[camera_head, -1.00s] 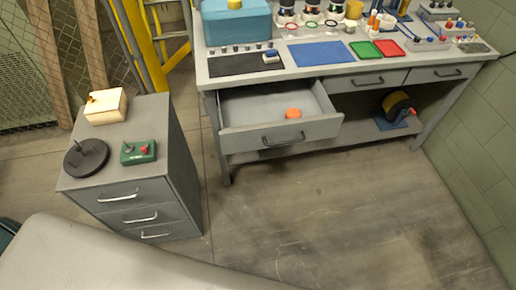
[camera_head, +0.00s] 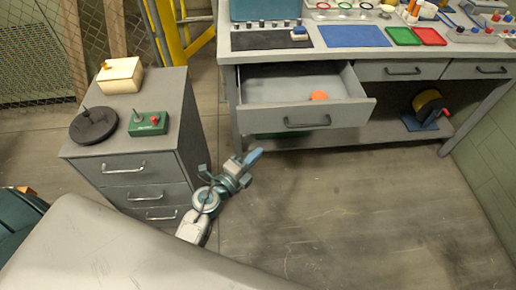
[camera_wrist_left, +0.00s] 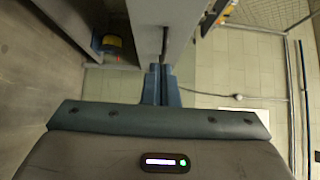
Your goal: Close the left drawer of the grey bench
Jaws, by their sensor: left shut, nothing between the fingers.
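The left drawer (camera_head: 306,117) of the grey bench (camera_head: 355,57) is pulled out toward me. An orange round object (camera_head: 319,96) lies inside it. My left gripper (camera_head: 254,156) is shut and empty, below and to the left of the drawer front in the head view, apart from it. In the left wrist view the shut fingers (camera_wrist_left: 160,85) point toward a grey panel with a dark bar-shaped handle above them. I cannot tell whether they touch anything there. My right gripper is not in view.
A grey cabinet (camera_head: 130,180) stands left of the bench, with a black disc (camera_head: 94,125), a green box (camera_head: 148,124) and a pale block (camera_head: 120,75) on top. A yellow ladder (camera_head: 160,35) stands behind. The floor (camera_head: 350,200) before the bench is clear.

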